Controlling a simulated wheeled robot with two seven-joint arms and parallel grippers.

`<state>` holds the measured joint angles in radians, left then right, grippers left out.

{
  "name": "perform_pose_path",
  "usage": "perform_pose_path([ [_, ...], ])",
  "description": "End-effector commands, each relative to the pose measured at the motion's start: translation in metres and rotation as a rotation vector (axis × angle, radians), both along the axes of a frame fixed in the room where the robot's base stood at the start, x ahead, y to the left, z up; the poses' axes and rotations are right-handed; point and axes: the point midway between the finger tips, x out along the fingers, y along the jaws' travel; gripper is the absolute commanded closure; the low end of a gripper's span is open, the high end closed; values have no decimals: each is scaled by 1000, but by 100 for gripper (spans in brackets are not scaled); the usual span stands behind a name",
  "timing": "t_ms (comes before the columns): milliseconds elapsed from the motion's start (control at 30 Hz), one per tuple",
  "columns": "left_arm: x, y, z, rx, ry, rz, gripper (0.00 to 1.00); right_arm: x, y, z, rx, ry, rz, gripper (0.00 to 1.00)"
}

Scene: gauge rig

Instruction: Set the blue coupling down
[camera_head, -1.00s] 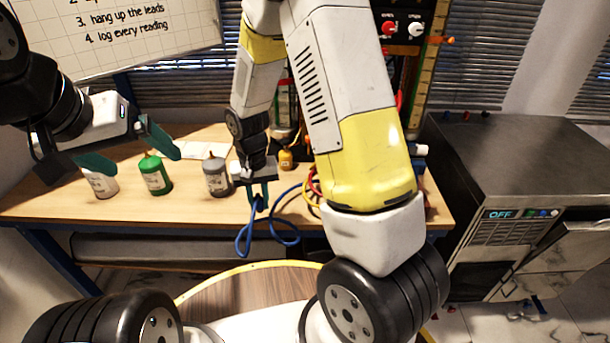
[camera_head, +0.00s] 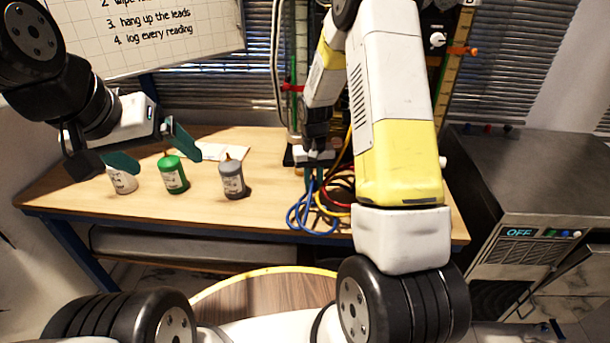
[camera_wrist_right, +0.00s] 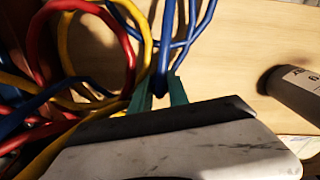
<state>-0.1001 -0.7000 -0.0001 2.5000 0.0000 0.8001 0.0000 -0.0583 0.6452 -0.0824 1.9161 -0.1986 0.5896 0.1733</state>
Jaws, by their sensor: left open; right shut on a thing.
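My right gripper (camera_head: 315,182) points down over the right part of the bench. In the wrist view its teal fingers (camera_wrist_right: 160,92) are shut on the blue coupling (camera_wrist_right: 162,82), which is mostly hidden between them. The blue hose (camera_head: 298,217) runs from it in loops by the bench's front edge, and also shows in the wrist view (camera_wrist_right: 168,30). I cannot tell whether the coupling touches the bench top. My left gripper (camera_head: 170,158) is open and empty, in front of the bottles at the bench's left.
The wooden bench (camera_head: 270,190) is clear between the grey bottle (camera_head: 232,180) and the hoses. A green bottle (camera_head: 173,177) and a white bottle (camera_head: 123,182) stand further left. Red hose (camera_wrist_right: 40,40) and yellow hose (camera_wrist_right: 140,30) tangle beside my right gripper. A steel cabinet (camera_head: 530,165) stands at right.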

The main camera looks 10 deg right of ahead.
Motion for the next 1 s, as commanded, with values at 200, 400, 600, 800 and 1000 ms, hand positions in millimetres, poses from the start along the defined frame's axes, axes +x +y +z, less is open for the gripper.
perform_pose_path([
  [200,0,0,0,0,0,0,10,2,-5,-30,0,5,0,100],
  [400,0,0,0,0,0,0,10,3,-5,-36,0,1,-1,100],
  [600,0,0,0,0,0,0,10,3,-5,-39,0,2,-1,100],
  [800,0,0,0,0,0,0,10,3,-5,-39,0,1,-1,57],
  [1000,0,0,0,0,0,0,10,3,-5,-39,0,1,-1,57],
])
